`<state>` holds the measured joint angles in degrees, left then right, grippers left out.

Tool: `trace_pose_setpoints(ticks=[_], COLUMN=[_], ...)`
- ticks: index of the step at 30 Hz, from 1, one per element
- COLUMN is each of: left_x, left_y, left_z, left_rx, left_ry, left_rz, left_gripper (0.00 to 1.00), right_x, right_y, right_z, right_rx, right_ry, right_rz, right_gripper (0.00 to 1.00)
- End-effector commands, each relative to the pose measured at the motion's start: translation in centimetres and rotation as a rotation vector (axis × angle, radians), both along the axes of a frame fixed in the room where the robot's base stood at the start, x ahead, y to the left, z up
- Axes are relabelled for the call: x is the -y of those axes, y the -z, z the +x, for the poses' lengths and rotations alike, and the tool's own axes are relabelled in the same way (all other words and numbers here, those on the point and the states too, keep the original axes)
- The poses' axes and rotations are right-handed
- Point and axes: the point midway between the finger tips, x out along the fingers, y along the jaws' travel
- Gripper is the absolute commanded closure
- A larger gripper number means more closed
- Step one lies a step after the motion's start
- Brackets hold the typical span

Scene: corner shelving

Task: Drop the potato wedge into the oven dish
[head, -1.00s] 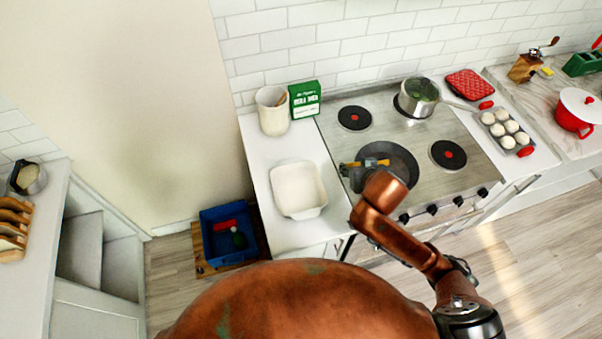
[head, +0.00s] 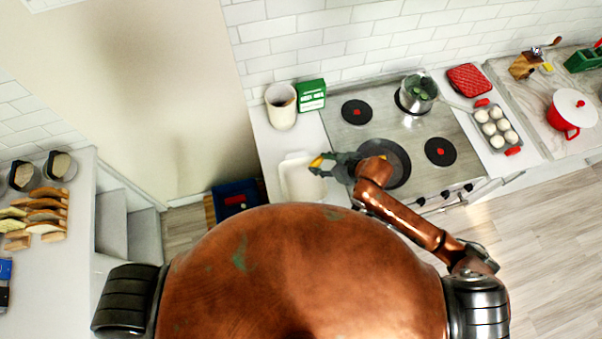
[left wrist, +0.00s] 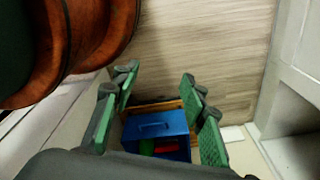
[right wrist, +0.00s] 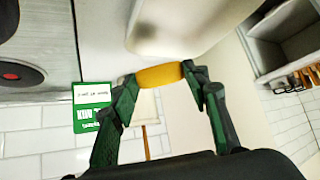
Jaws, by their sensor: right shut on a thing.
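The potato wedge (head: 317,161) is a small yellow piece. My right gripper (head: 326,162) is shut on it and holds it at the right back edge of the oven dish. In the right wrist view the wedge (right wrist: 160,75) lies across between the fingertips of the right gripper (right wrist: 160,82). The oven dish (head: 290,189) is cream white and stands on the counter left of the stove; its pale side (right wrist: 180,22) shows beyond the wedge in the right wrist view. My left gripper (left wrist: 158,95) is open and empty, pointing towards the floor, and is hidden in the head view.
A frying pan (head: 392,152) sits on the stove right of the dish, with a saucepan (head: 415,108) behind. A white crock (head: 281,117) and a green box (head: 311,96) stand behind the dish.

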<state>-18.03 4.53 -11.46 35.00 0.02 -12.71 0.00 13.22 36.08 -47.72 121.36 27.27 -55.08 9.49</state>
Motion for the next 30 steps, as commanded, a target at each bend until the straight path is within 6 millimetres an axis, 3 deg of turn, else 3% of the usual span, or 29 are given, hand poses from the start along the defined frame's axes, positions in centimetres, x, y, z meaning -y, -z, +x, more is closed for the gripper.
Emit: trace_pose_setpoints(ticks=[1,3,7,11,21,30], left_x=[0.0,0.0,0.1,0.1,0.0,0.0], left_y=[-2.4,-3.8,-5.6,-6.2,-3.9,-0.2], left_z=[1.0,2.2,3.7,3.6,1.3,1.7], left_rx=[0.012,0.027,0.048,0.046,0.017,0.020], left_ry=[0.002,0.006,0.008,0.008,0.003,0.004], left_rz=[0.000,-0.001,-0.002,-0.002,0.000,0.000], left_gripper=[0.60,0.60,0.60,0.60,0.60,0.60], right_x=[-0.6,-1.3,-2.3,-2.6,-2.7,-2.7], right_y=[-0.9,-0.7,-0.4,0.0,2.3,5.6], right_z=[-0.7,-1.5,-2.8,-3.4,-3.6,-3.6], right_rx=[-0.003,-0.002,0.000,0.001,0.001,0.001], right_ry=[-0.040,-0.091,-0.156,-0.185,-0.191,-0.191], right_rz=[-0.003,-0.002,0.000,0.001,0.001,0.001], right_gripper=[0.71,0.71,0.71,0.71,0.71,0.71])
